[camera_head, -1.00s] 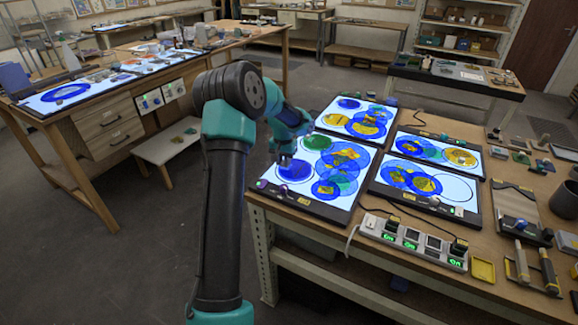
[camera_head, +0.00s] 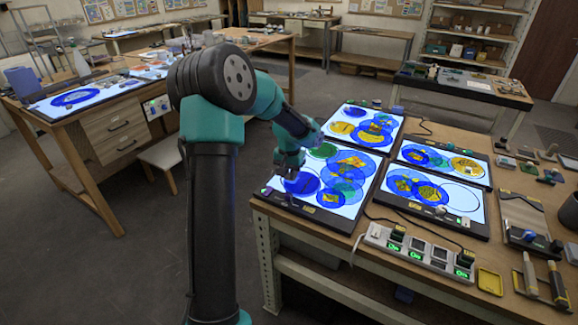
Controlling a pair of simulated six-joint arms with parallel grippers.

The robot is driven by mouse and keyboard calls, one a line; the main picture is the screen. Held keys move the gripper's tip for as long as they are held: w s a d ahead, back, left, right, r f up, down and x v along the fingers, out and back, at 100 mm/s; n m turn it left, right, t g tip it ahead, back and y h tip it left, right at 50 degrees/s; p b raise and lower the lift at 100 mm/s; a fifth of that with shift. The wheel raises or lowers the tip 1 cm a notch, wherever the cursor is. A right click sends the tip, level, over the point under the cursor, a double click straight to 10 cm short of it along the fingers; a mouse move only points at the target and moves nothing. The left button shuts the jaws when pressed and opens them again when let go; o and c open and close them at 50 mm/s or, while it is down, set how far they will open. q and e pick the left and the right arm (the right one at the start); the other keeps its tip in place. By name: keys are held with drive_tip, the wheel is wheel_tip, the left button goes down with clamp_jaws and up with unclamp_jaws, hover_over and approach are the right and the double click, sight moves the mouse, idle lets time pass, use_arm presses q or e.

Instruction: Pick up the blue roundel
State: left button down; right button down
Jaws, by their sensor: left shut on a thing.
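The blue roundel (camera_head: 304,184) is a dark blue disc at the lower left of the front-left light panel (camera_head: 347,205). My left gripper (camera_head: 289,172) is over the panel at the disc's left edge and is shut on it. The fingertips are small and dark, and part of the disc is hidden behind them. I cannot tell whether the disc is clear of the panel. My right gripper is not in view.
A green disc (camera_head: 324,150) and overlapping blue and amber discs (camera_head: 345,178) share the panel. Other lit panels stand behind (camera_head: 368,116) and to the right (camera_head: 433,205). A power strip (camera_head: 420,250) lies in front. Floor is open left of the bench.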

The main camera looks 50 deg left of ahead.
use_arm(q)
drive_tip(key=s+d, duration=0.1)
drive_tip(key=d, duration=0.1)
drive_tip(key=s+d, duration=0.3)
drive_tip(key=s, duration=0.1)
drive_tip(key=shift+d+r, duration=0.35)
drive_tip(key=shift+d, duration=0.05)
